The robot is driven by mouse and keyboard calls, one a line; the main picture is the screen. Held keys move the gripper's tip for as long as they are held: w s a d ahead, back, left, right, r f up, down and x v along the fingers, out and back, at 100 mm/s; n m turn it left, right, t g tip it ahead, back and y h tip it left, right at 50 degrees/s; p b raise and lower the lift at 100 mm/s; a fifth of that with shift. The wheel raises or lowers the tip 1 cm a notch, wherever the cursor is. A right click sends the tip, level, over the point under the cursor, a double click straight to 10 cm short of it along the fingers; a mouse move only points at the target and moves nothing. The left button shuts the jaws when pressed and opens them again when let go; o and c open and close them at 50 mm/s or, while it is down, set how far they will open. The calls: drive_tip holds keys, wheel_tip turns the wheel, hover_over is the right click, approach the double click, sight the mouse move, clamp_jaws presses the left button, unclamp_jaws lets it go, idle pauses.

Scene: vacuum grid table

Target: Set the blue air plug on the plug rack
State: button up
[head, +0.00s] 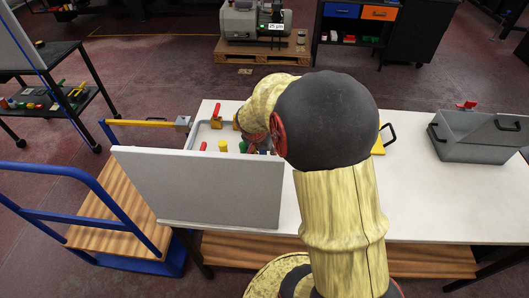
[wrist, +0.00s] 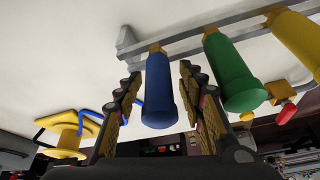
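In the wrist view, the blue air plug (wrist: 159,92) stands between the two spread fingers of my gripper (wrist: 160,78), with a gap on each side. Its brass end meets a grey rail (wrist: 190,40), which looks like the plug rack. A green plug (wrist: 232,75) and a yellow plug (wrist: 297,42) sit along the same rail to the right. In the head view, my arm and a white panel hide most of my gripper (head: 258,143) and the blue plug. The green plug (head: 243,146), yellow plug (head: 223,146) and a red plug (head: 203,146) show above the panel edge.
A white upright panel (head: 200,188) stands at the front of the white table (head: 430,205). A grey open box (head: 470,140) is at the right. A blue cart (head: 75,225) stands to the left. The table between my arm and the box is mostly clear.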

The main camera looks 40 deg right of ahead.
drive_tip(key=shift+r, duration=0.1)
drive_tip(key=v, duration=1.2)
idle(0.4)
